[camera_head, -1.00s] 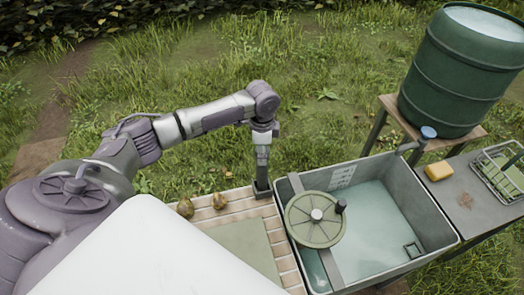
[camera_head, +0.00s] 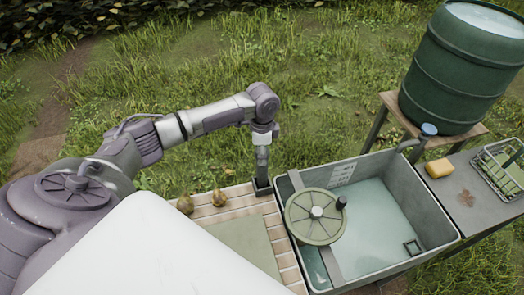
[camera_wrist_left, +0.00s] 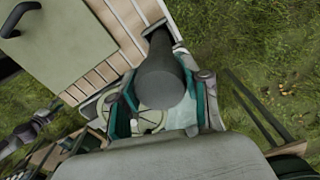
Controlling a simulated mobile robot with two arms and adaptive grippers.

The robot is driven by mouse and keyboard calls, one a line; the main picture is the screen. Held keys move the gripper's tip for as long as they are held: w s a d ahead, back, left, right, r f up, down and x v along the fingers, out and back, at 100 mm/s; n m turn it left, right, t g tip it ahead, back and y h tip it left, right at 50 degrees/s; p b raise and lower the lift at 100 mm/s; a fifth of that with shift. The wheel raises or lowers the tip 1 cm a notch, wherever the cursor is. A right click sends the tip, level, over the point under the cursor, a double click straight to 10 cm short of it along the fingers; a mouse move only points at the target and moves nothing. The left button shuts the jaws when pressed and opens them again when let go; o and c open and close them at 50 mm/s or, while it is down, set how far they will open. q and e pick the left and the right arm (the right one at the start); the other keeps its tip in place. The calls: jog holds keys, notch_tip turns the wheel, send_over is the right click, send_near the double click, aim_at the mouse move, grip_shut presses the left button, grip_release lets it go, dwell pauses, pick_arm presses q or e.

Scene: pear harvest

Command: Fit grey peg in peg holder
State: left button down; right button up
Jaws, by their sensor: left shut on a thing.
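The grey peg (camera_wrist_left: 160,78) is a dark grey cylinder between the teal-edged fingers of my left gripper (camera_wrist_left: 163,112) in the left wrist view. My left gripper (camera_head: 262,166) points down at the far right corner of the slatted table in the head view, shut on the peg. A small dark holder (camera_head: 262,187) is at that corner, directly below the gripper; it seems to be the peg holder, and a dark part of it shows beyond the peg in the wrist view (camera_wrist_left: 156,28). I cannot tell whether the peg's lower end is inside it.
A grey water tub (camera_head: 440,225) with a round green lid-like wheel (camera_head: 312,228) stands close on the right. A green barrel (camera_head: 455,75) is behind. Grass lies beyond the table.

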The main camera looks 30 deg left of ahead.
pick_arm(q)
jog(key=shift+f, duration=0.5)
dwell(0.4)
jog(key=shift+c, duration=2.2)
grip_release()
jog(key=o, duration=0.4)
jog(key=shift+o, duration=0.2)
jog(key=shift+r+p, duration=0.55)
jog(key=shift+r, duration=2.45)
